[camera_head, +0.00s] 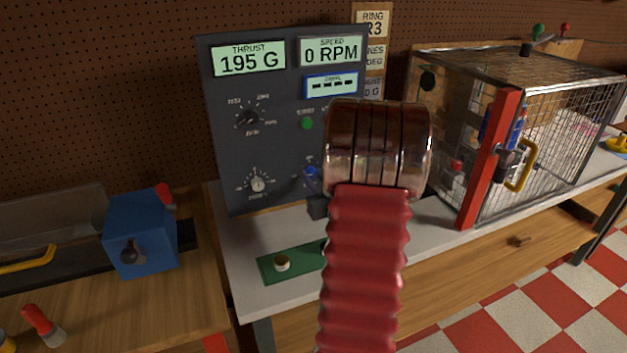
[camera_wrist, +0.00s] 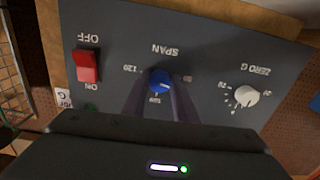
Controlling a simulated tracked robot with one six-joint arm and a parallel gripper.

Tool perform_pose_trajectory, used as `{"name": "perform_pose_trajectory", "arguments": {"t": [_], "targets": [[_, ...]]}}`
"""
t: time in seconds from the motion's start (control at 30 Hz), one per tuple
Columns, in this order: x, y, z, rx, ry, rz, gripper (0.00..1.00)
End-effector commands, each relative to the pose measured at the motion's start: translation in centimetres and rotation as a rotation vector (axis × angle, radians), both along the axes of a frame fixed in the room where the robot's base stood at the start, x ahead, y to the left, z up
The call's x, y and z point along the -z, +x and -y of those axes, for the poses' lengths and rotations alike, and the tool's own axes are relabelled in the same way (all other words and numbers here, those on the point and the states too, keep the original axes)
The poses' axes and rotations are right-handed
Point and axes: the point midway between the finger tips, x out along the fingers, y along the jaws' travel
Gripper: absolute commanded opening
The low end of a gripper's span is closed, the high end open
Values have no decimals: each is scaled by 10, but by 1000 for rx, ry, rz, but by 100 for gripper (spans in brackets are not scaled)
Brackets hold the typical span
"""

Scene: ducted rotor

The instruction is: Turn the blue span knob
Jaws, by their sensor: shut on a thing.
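The blue span knob (camera_wrist: 160,80) is on the dark panel under the inverted label SPAN in the wrist view. My gripper (camera_wrist: 160,92) has its two dark fingers on either side of the knob, shut on it. The knob's white pointer mark aims at the lower side of the picture, between the fingers. In the head view, my gripper (camera_head: 314,196) is at the lower right of the dark control panel (camera_head: 275,130). A bit of blue shows there, and my red arm hides much of that area.
In the wrist view, a red OFF/ON switch (camera_wrist: 87,66) is left of the knob and a white ZERO G knob (camera_wrist: 246,96) is right. In the head view, a mesh cage (camera_head: 560,120) stands right of the panel. A green mat (camera_head: 300,262) lies in front.

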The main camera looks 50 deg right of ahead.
Motion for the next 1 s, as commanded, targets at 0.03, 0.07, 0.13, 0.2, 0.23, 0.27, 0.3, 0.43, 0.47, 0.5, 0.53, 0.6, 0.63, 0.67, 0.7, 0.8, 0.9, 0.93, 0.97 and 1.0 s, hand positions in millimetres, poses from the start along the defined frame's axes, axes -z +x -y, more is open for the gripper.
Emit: {"name": "perform_pose_trajectory", "arguments": {"t": [0.03,0.07,0.13,0.2,0.23,0.27,0.3,0.43,0.47,0.5,0.53,0.6,0.63,0.67,0.7,0.8,0.9,0.93,0.97,1.0], "targets": [[1,1,-3,-7,23,12,4],[1,2,-3,-7,37,20,4],[1,2,-3,-7,63,36,4],[1,2,-3,-7,80,46,4],[1,2,-3,-7,84,49,4],[1,2,-3,-7,88,50,4],[1,2,-3,-8,89,50,4],[1,2,-4,-8,89,50,4],[1,2,-4,-8,88,50,4],[1,2,-4,-8,88,50,4],[1,2,-4,-8,88,50,27],[1,2,-3,-8,88,50,32],[1,2,-3,-7,88,50,34],[1,2,-3,-7,88,50,36],[1,1,-3,-6,88,50,39],[1,1,-2,-5,87,51,45],[1,1,-2,-4,86,50,45],[1,1,-2,-3,86,50,45],[0,1,-1,-3,86,50,45],[0,1,-1,-3,86,50,45]]}}
